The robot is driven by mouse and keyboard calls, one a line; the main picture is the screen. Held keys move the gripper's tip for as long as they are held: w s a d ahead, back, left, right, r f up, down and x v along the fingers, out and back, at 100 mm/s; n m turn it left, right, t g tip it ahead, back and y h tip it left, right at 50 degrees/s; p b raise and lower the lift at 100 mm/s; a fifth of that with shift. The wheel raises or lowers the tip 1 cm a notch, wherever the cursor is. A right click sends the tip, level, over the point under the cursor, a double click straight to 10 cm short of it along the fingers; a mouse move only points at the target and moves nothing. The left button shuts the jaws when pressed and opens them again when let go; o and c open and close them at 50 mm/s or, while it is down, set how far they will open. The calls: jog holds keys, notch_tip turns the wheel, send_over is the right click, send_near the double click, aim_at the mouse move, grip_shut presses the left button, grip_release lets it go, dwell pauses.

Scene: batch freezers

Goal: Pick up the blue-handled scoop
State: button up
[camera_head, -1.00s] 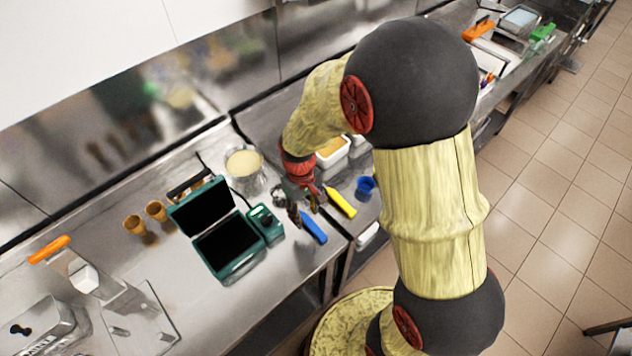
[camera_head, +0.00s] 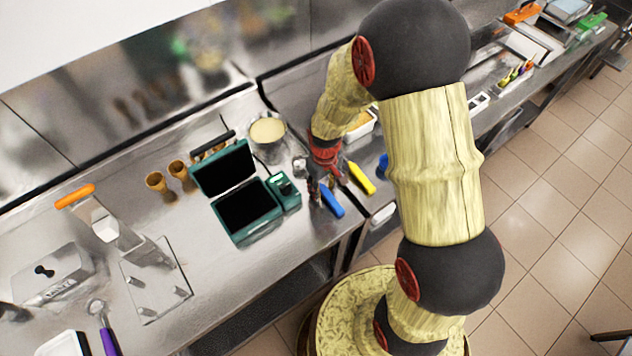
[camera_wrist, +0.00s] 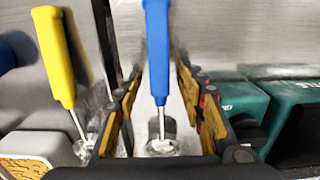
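The blue-handled scoop (camera_head: 331,201) lies on the steel counter near its front edge. In the wrist view its blue handle (camera_wrist: 157,50) points up the picture, and its thin metal shaft and small bowl show lower down. My gripper (camera_wrist: 162,105) is open, with one finger on each side of the scoop and visible gaps to both. In the head view my gripper (camera_head: 320,186) is at the scoop's bowl end, partly hidden by my arm. Whether the fingers are level with the scoop or above it is hard to tell.
A yellow-handled scoop (camera_head: 361,178) lies close on the right, and on the left in the wrist view (camera_wrist: 55,55). A green device (camera_head: 285,193) and an open green case (camera_head: 243,222) stand left. A container of cream-coloured contents (camera_head: 268,132) stands behind.

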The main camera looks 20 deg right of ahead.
jog(key=shift+c, duration=0.2)
grip_shut()
dwell(0.3)
